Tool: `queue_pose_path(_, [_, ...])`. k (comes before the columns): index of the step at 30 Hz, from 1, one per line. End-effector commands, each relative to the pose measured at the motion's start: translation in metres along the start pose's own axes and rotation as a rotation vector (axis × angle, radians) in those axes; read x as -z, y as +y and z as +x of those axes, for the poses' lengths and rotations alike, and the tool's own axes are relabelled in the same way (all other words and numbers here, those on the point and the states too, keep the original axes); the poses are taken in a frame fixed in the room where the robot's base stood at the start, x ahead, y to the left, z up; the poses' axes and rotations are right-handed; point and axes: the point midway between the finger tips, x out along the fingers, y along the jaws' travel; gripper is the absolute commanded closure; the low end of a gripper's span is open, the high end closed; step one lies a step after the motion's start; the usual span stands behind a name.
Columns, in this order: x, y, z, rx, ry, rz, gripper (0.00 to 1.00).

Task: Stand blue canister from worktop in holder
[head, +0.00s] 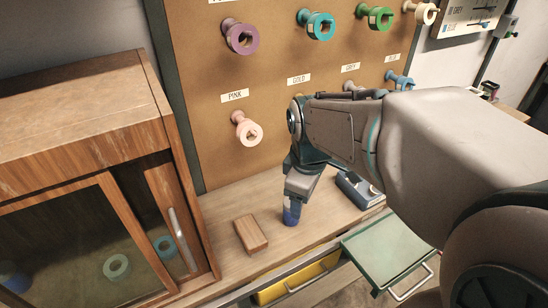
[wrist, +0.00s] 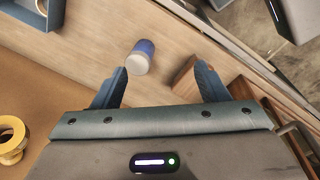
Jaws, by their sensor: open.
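The blue canister (head: 291,214) stands on the wooden worktop (head: 222,213), just under my gripper (head: 301,184). In the wrist view the canister (wrist: 146,48) shows a blue side and a pale round end. It lies ahead of the open fingers of my gripper (wrist: 160,80), in the gap and nearer the left finger. I see no contact, and nothing is held. No holder can be clearly made out.
A wooden block (head: 251,234) lies left of the canister; it appears near the right finger in the wrist view (wrist: 186,76). A glass-door cabinet (head: 95,190) stands left. Spools hang on the pegboard (head: 280,75). A yellow drawer (head: 295,284) is below.

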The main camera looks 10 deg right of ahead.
Motion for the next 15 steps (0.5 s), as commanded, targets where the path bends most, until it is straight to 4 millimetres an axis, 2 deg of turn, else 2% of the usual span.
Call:
queue_pose_path(9, [0.029,0.036,0.009,0.075,-0.015,-0.656,0.33])
queue_pose_path(15, [0.043,0.052,0.017,0.118,0.006,-0.994,0.33])
